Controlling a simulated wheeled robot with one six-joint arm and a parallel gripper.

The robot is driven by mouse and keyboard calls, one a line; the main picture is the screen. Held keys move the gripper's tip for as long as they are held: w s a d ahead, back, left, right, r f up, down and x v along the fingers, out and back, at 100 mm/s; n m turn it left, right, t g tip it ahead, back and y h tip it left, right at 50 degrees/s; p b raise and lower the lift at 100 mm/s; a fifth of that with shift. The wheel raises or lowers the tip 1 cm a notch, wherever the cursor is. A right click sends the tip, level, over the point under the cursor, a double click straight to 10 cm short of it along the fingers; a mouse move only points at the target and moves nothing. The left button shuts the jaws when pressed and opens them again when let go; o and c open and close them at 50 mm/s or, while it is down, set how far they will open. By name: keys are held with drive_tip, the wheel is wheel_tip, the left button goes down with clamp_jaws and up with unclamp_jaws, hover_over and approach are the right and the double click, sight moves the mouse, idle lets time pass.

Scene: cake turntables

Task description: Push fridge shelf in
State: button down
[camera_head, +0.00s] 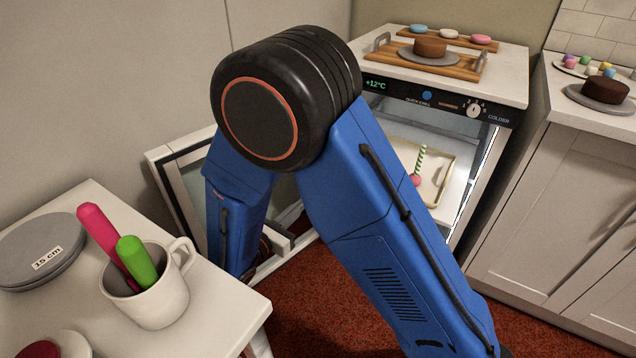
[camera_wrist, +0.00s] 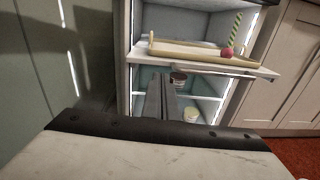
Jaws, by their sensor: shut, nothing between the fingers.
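The fridge (camera_head: 440,108) stands open. In the wrist view its pale upper shelf (camera_wrist: 257,73) juts out past the cabinet's front. A cream tray (camera_head: 445,180) rests on the shelf, with a green-and-white striped stick (camera_head: 421,160) and a pink ball (camera_head: 416,181) at its right side; the tray also shows in the wrist view (camera_wrist: 185,50). My gripper (camera_wrist: 161,80) is shut and empty, pointing into the fridge below the shelf's front edge. I cannot tell whether it touches the shelf. In the head view my arm hides part of the fridge, and I cannot make out the gripper.
The fridge door (camera_head: 180,180) is open at the left, close to my arm. A side table (camera_head: 215,325) with a mug (camera_head: 160,300) stands at the front left. Cabinets (camera_head: 560,220) flank the right.

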drive_tip(key=w+d+n, duration=0.1)
drive_tip(key=w+d, duration=0.5)
drive_tip(key=w, duration=0.5)
drive_tip(key=shift+d+f+t+y, duration=0.2)
drive_tip(key=shift+f+t+y, duration=0.1)
drive_tip(key=shift+f+t, duration=0.1)
drive_tip(key=shift+w, duration=0.15)
drive_tip(key=x, duration=2.7)
drive_tip(key=shift+w+d, duration=0.6)
drive_tip(key=shift+w, duration=0.2)
drive_tip(key=shift+w+d, duration=0.1)
drive_tip(key=shift+w, duration=0.1)
drive_tip(key=shift+w+r, duration=0.1)
drive_tip(key=shift+r, duration=0.05)
